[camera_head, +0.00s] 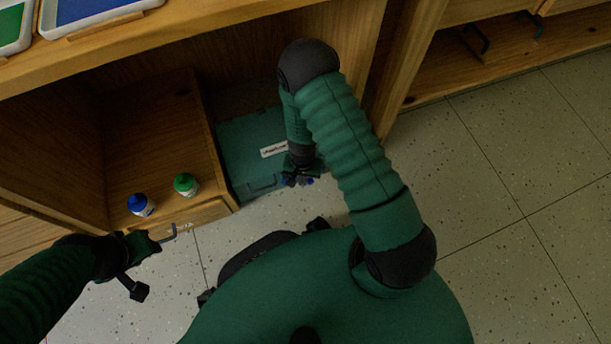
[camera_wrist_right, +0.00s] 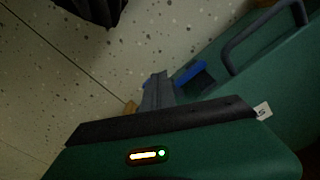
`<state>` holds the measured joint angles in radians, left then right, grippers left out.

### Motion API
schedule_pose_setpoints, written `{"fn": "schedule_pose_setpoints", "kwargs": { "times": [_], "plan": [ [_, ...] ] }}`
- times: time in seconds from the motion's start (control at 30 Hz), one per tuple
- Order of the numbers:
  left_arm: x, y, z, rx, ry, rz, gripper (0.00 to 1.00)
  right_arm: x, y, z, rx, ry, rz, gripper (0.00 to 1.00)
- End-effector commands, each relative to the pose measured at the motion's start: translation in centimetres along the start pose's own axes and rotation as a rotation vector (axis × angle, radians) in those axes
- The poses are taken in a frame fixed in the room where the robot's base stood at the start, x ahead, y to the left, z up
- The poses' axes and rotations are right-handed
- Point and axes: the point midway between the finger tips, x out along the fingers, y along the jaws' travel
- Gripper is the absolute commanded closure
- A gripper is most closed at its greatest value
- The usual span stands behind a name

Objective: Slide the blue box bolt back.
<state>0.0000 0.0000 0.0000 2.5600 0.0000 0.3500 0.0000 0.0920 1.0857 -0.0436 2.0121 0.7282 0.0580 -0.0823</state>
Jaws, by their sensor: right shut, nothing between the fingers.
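The teal-green box (camera_head: 240,145) with a white label stands in the low compartment of the wooden cabinet. The blue bolt (camera_wrist_right: 190,73) shows on the box in the right wrist view, close beside the fingertips. In the head view only a small blue piece of the bolt (camera_head: 309,181) shows next to my gripper. My right gripper (camera_head: 300,178) is shut and empty at the box's front right; its fingers (camera_wrist_right: 157,88) also show in the wrist view, and I cannot tell whether they touch the bolt. My left gripper (camera_head: 140,266) is open and empty, left of the box.
A dark handle (camera_wrist_right: 262,35) rises from the box near the bolt. A drawer handle (camera_head: 170,234) is near my left gripper. The floor at right (camera_head: 520,240) is clear.

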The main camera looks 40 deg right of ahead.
Motion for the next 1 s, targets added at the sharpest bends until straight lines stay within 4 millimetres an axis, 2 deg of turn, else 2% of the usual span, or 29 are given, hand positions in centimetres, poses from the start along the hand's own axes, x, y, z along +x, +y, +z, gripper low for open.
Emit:
{"fn": "schedule_pose_setpoints", "kwargs": {
  "times": [0.37,1.0],
  "plan": [
    [0.1,0.0,0.0,0.0,0.0,0.0,0.64,0.2,0.0,0.0,0.0,0.0,0.0,1.0],
    [1.9,0.0,0.5,0.0,0.0,0.0,0.64,3.2,0.0,0.0,0.001,0.0,0.0,1.0]
  ]
}}
